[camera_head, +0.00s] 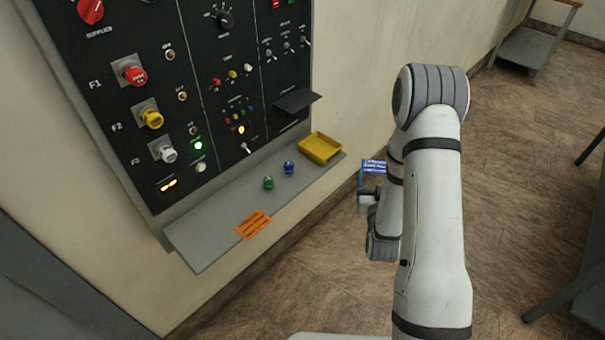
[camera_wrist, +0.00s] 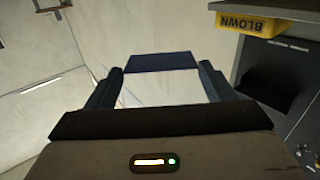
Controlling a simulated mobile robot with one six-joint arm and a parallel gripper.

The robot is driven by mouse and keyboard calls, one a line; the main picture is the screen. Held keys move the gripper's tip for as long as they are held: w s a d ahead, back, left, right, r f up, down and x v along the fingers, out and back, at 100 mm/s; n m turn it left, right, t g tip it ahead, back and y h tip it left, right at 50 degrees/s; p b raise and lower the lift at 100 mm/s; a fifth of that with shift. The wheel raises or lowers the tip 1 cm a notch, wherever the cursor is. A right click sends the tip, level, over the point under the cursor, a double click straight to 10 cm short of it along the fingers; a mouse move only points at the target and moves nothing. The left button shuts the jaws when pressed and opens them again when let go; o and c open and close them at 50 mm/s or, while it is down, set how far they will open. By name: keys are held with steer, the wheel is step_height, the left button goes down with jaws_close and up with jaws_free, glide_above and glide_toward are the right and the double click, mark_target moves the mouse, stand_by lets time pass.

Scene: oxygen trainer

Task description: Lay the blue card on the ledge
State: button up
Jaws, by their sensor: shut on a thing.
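The blue card (camera_head: 374,166) with white print is in the head view, just right of the ledge's right end and apart from it. My gripper (camera_head: 369,186) is shut on it. In the wrist view the card (camera_wrist: 162,62) shows as a dark blue strip between the two fingers of my gripper (camera_wrist: 161,72). The ledge (camera_head: 205,235) is a grey shelf along the bottom of the black control panel. An orange card (camera_head: 253,224) lies near its front edge at the left. My arm partly hides the area around the gripper.
A yellow tray (camera_head: 320,148) stands at the ledge's right end; the wrist view shows it marked BLOWN (camera_wrist: 250,23). A green piece (camera_head: 268,183) and a blue piece (camera_head: 289,168) stand mid-ledge. A black flap (camera_head: 296,100) juts from the panel above. The ledge's left part is bare.

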steer(key=w+a+r+n+g+y+b, duration=0.1)
steer(key=w+a+r+n+y+b, duration=0.35)
steer(key=a+y+b, duration=0.35)
step_height(320, 180, up, 7)
steer(key=n+g+y+b, duration=0.4)
steer(key=n+g+y, duration=0.2)
glide_above(317, 175)
steer(key=s, duration=0.4)
step_height(317, 175, down, 10)
steer(key=b, duration=0.1)
steer(key=shift+s+r, duration=0.2)
steer(key=shift+f+b, duration=0.55)
steer(key=shift+b, duration=0.05)
steer(key=shift+f, duration=0.1)
steer(key=o, duration=0.9)
